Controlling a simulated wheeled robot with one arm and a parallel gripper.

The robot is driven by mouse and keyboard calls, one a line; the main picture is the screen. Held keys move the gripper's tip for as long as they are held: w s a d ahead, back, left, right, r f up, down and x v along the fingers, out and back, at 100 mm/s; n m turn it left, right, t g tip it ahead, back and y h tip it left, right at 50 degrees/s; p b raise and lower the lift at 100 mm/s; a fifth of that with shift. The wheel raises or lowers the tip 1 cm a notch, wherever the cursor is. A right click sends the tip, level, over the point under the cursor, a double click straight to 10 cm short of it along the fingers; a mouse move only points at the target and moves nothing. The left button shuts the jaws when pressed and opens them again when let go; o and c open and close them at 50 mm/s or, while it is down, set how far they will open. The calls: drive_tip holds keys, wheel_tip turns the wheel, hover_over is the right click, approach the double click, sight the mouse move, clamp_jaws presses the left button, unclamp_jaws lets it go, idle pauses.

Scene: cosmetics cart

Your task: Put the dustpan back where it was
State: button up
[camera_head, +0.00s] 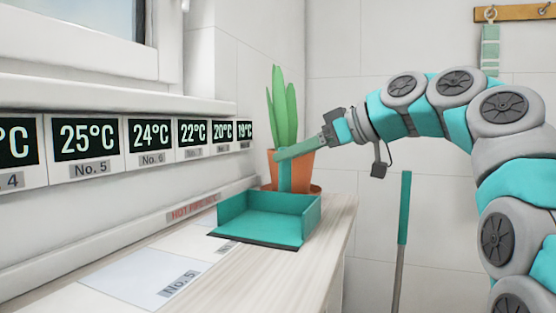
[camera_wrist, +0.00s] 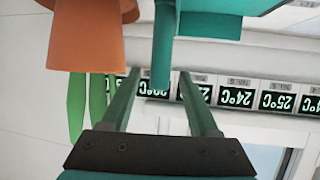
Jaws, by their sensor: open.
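The teal dustpan (camera_head: 258,222) rests on the counter near its right end, with its tray open toward the front. Its upright handle (camera_head: 285,176) rises at the back, in front of the plant pot. My gripper (camera_head: 283,155) is at the top of the handle, reaching in from the right. In the wrist view, which looks upside down, the handle (camera_wrist: 163,50) shows between the two spread fingers of my gripper (camera_wrist: 158,72). Gaps show on both sides of it. The dustpan's tray (camera_wrist: 215,8) is partly cut off at the top edge.
A cactus (camera_head: 284,108) in an orange pot (camera_head: 297,167) stands close behind the dustpan. Temperature displays (camera_head: 88,140) line the wall. A teal-topped pole (camera_head: 404,208) stands right of the counter. A wooden hook rail (camera_head: 520,12) holds a hanging green strip (camera_head: 490,48).

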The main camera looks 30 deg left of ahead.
drive_tip(key=v, duration=0.7)
drive_tip(key=shift+d+p, duration=0.2)
drive_tip(key=shift+p, duration=0.2)
